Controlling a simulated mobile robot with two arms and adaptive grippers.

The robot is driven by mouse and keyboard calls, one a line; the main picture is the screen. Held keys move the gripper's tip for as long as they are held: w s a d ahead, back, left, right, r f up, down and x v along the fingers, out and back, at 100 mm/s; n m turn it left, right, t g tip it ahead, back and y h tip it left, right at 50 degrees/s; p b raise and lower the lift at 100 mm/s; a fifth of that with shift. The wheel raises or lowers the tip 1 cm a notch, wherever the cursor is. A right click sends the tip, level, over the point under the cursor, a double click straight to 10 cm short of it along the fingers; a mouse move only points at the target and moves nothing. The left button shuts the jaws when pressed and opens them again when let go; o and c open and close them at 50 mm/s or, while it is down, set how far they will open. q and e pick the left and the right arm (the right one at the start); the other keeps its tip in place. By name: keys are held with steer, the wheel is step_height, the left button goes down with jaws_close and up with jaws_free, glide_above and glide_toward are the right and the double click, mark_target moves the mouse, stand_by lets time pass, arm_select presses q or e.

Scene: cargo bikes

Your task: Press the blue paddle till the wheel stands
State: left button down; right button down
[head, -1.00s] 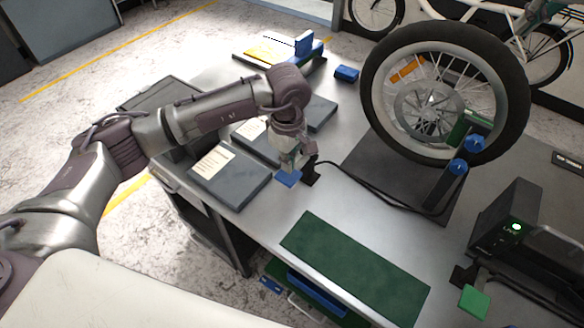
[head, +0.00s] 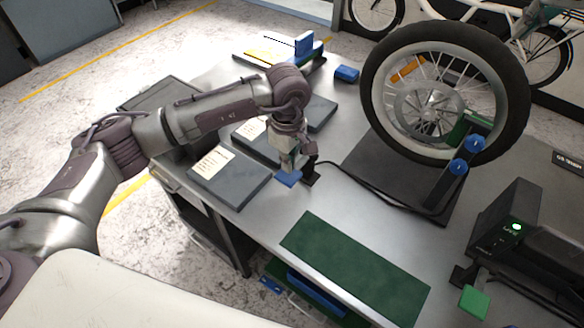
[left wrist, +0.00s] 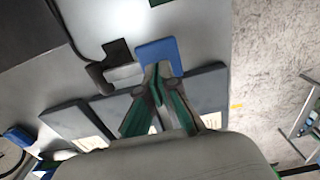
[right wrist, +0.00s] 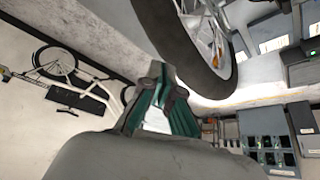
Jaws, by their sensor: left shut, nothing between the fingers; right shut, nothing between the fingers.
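The blue paddle (head: 288,179) sits at the bench edge beside a small black bracket. My left gripper (head: 291,168) is shut and empty, pointing down at the paddle. In the left wrist view its fingertips (left wrist: 158,72) overlap the near edge of the blue paddle (left wrist: 160,50); I cannot tell how far it is pressed. The spoked wheel (head: 377,118) is upright in a stand with blue knobs, an orange reflector at its upper left. My right gripper (right wrist: 158,75) is shut and empty, with the tyre (right wrist: 165,35) close by in the right wrist view.
A black box (head: 508,220) with a lit green lamp stands at the right, with a green paddle (head: 473,301) in front. A green mat (head: 355,265) lies on the bench. Dark notebooks (head: 228,178) lie left of my left gripper. A black cable runs behind the blue paddle.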

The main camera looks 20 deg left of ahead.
steer(key=shift+f, duration=0.25)
stand_by(0.4)
steer(key=shift+f, duration=0.5)
steer(key=shift+f, duration=0.15)
steer(key=shift+f, duration=0.35)
